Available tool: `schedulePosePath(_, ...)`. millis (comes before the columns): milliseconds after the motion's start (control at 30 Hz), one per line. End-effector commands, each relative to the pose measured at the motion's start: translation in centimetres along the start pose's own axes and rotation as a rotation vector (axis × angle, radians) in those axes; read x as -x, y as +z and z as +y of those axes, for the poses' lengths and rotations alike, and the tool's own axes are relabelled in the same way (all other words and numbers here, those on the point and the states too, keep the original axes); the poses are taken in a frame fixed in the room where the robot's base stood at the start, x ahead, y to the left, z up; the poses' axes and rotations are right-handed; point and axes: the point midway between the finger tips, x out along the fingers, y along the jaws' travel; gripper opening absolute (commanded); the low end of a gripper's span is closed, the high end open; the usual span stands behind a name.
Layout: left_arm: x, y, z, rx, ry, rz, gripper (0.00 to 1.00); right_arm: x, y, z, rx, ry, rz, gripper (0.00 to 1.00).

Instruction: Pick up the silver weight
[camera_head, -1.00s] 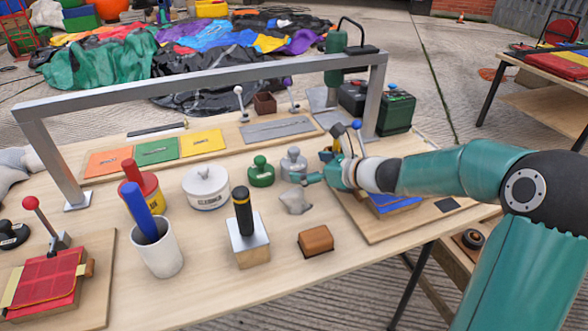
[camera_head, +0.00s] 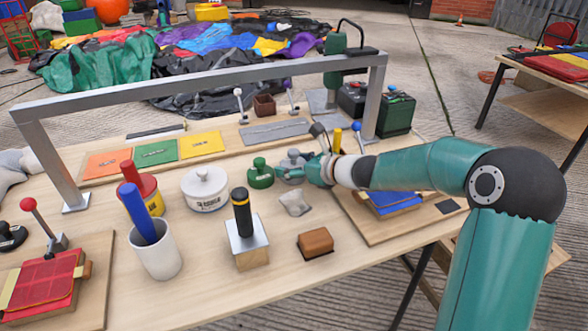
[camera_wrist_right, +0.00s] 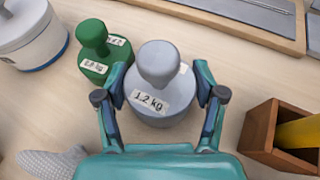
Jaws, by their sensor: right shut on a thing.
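The silver weight (camera_head: 292,158) is a grey knobbed cylinder on the bench, right of the green weight (camera_head: 260,174). In the right wrist view the silver weight (camera_wrist_right: 158,62) bears a "1.2 kg" label. My right gripper (camera_head: 298,173) reaches it from the right. In the wrist view my right gripper (camera_wrist_right: 160,90) has one finger on each side of its body and is shut on it. The weight looks upright; I cannot tell whether its base touches the bench. My left gripper is not in view.
The green weight (camera_wrist_right: 93,55) stands close beside the left finger. A white lidded tub (camera_head: 206,190) and a grey crumpled piece (camera_head: 295,203) are near. A wooden box (camera_wrist_right: 270,135) lies right of the gripper. A grey metal frame (camera_head: 215,85) spans the bench behind.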

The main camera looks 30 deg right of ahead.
Motion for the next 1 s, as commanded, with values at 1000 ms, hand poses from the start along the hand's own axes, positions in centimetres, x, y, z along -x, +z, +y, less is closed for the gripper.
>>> schedulePosePath(1000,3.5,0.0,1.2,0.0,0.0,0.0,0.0,2.8,6.6,-0.2,0.005,-0.003,-0.012,0.0)
